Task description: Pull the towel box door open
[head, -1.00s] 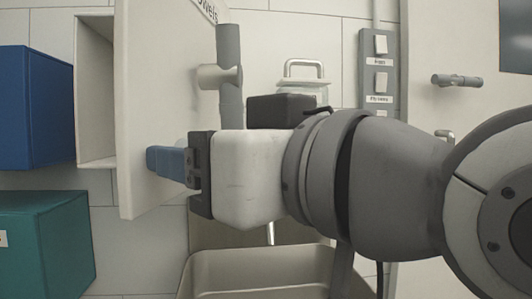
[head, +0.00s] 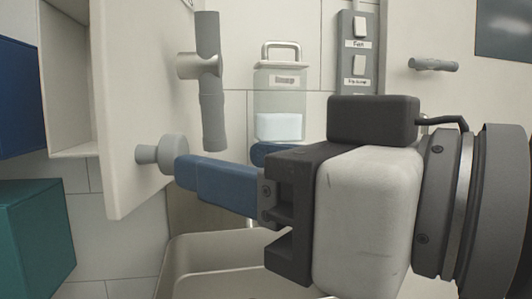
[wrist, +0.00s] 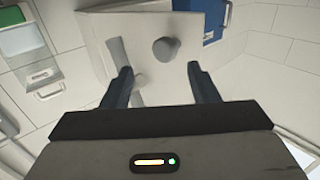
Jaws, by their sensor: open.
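The towel box (head: 62,80) is a white box on the tiled wall, at the left in the head view. Its white door (head: 130,95) stands ajar, with the box's inside showing behind it. The door carries a grey bar handle (head: 212,105) and, lower, a round grey knob (head: 172,153). In the wrist view the door (wrist: 130,18) is ahead, with the knob (wrist: 166,48) beyond and between my fingertips and the bar handle (wrist: 117,52) to the left. My gripper (head: 215,160) is open and empty, its blue fingers close to the knob; contact cannot be told.
Blue (head: 18,95) and teal (head: 35,235) boxes stand left of the door. A clear dispenser (head: 280,95) and switch panel (head: 357,60) are on the wall behind. A basin (head: 190,255) lies below my gripper.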

